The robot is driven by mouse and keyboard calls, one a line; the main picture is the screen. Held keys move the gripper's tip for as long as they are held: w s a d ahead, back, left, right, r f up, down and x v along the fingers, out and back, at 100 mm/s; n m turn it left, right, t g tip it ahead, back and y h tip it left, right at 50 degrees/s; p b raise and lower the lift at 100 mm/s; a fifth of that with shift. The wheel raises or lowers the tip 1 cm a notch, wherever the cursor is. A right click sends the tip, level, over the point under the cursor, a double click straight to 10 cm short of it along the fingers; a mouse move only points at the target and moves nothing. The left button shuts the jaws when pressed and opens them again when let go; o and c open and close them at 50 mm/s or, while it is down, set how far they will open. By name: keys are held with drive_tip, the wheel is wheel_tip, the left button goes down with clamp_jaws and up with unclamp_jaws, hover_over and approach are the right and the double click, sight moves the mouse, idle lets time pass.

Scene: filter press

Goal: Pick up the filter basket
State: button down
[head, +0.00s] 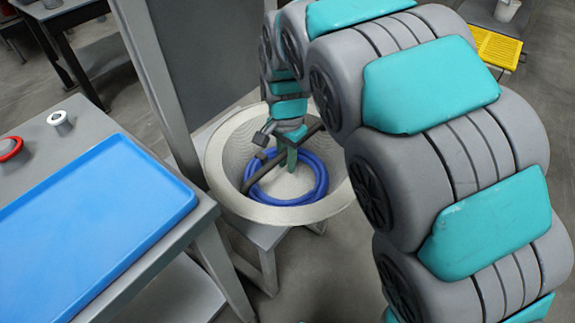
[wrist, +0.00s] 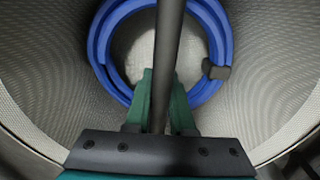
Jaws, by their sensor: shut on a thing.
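The filter basket (head: 222,180) is a pale mesh cone with a wide rim, on a grey stand in the middle of the head view. Its mesh wall fills much of the wrist view (wrist: 50,75). A dark bar (head: 310,133) crosses its mouth, and the bar also shows in the wrist view (wrist: 168,45). My gripper (head: 289,160) reaches down into the basket's mouth. Its green fingers (wrist: 160,100) are shut on the bar from both sides. A blue coiled hose (head: 320,185) lies inside, also around the fingers in the wrist view (wrist: 101,50).
A grey stand (head: 262,238) is under the basket, with a tall grey frame (head: 150,75) behind it. A table at left bears a blue tray (head: 95,225), a small white spool (head: 60,122) and a red ring (head: 9,148). A yellow grate (head: 493,47) lies at upper right.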

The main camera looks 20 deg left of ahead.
sight(351, 186)
drive_tip(key=shift+r, duration=0.1)
drive_tip(key=shift+r, duration=1.85)
drive_tip(key=s+d, duration=0.2)
drive_tip(key=d, duration=0.3)
drive_tip(key=s+d, duration=0.2)
drive_tip(key=d, duration=0.3)
drive_tip(key=s+d+b, duration=0.1)
drive_tip(key=s+d, duration=0.1)
drive_tip(key=d, duration=0.3)
drive_tip(key=shift+s+d+f, duration=0.1)
drive_tip(key=shift+s+f, duration=0.05)
drive_tip(key=shift+s+d, duration=0.2)
drive_tip(key=shift+d, duration=0.35)
drive_tip(key=shift+d+r, duration=0.15)
drive_tip(key=shift+r, duration=0.5)
drive_tip(key=shift+s+r+p, duration=0.1)
drive_tip(key=shift+r+p, duration=0.45)
drive_tip(key=shift+r, duration=0.3)
